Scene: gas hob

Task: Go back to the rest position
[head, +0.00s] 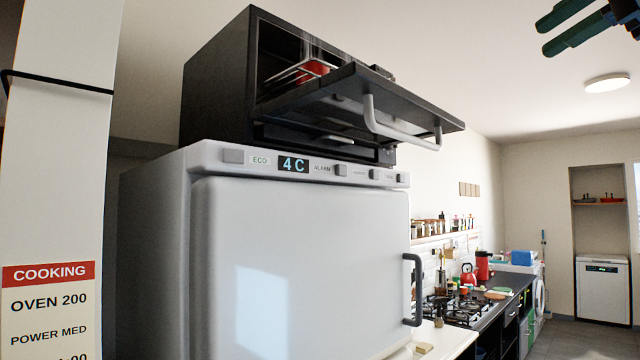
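My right gripper (545,37) shows at the top right corner, high up near the ceiling. Its two green fingers are apart with nothing between them. It is clear of the oven and the fridge. My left gripper is not in view. A black oven (215,95) stands on the white fridge, and its door (350,100) hangs open, tilted outward. A red item (312,69) sits on a wire rack inside.
The fridge (300,260) is shut; its display reads 4 C. A white panel with a COOKING sign (50,274) stands close at the left. The gas hob (457,308), red kettle (468,275) and worktop lie beyond. Open air fills the upper right.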

